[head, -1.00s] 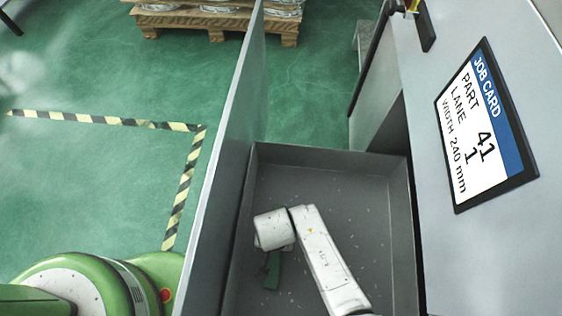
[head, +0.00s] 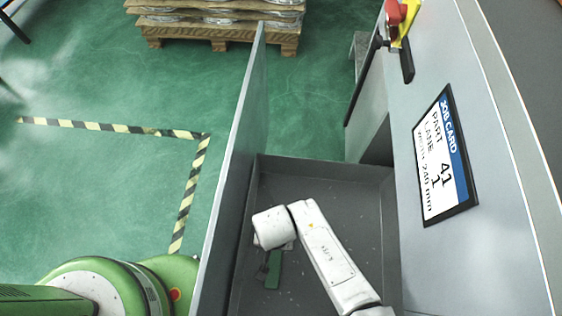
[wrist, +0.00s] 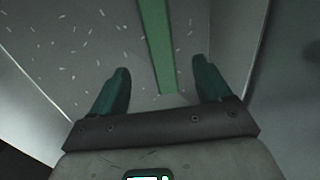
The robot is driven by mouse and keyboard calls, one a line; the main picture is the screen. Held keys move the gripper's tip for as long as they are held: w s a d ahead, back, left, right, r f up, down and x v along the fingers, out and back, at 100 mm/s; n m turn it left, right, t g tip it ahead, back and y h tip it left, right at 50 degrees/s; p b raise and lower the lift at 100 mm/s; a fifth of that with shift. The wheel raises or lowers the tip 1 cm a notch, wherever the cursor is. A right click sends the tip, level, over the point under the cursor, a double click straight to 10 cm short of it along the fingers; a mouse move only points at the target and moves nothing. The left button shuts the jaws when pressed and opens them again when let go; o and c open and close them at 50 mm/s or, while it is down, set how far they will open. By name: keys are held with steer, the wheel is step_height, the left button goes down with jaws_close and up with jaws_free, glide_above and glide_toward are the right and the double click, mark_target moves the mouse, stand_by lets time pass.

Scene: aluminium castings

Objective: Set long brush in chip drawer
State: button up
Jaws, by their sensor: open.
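The chip drawer (head: 318,172) is a deep grey open tray below my arm, with pale chips scattered on its floor. My gripper is inside the drawer, mostly hidden under my white wrist in the head view. In the wrist view my gripper (wrist: 163,72) is open, its two dark green fingers spread apart. A long green strip, seemingly the long brush (wrist: 156,40), runs between the fingers with a gap on both sides. It seems to lie on the drawer floor. In the head view a green piece, likely the brush (head: 273,270), shows below my wrist.
A tall grey panel (head: 232,165) stands along the drawer's left side. A grey machine housing with a job card (head: 445,160) and a red knob (head: 397,12) is on the right. A loaded wooden pallet (head: 220,32) stands at the back. Striped floor tape (head: 100,126) marks open green floor.

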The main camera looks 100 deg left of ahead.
steer(key=shift+r+p, duration=0.95)
steer(key=shift+r, duration=0.8)
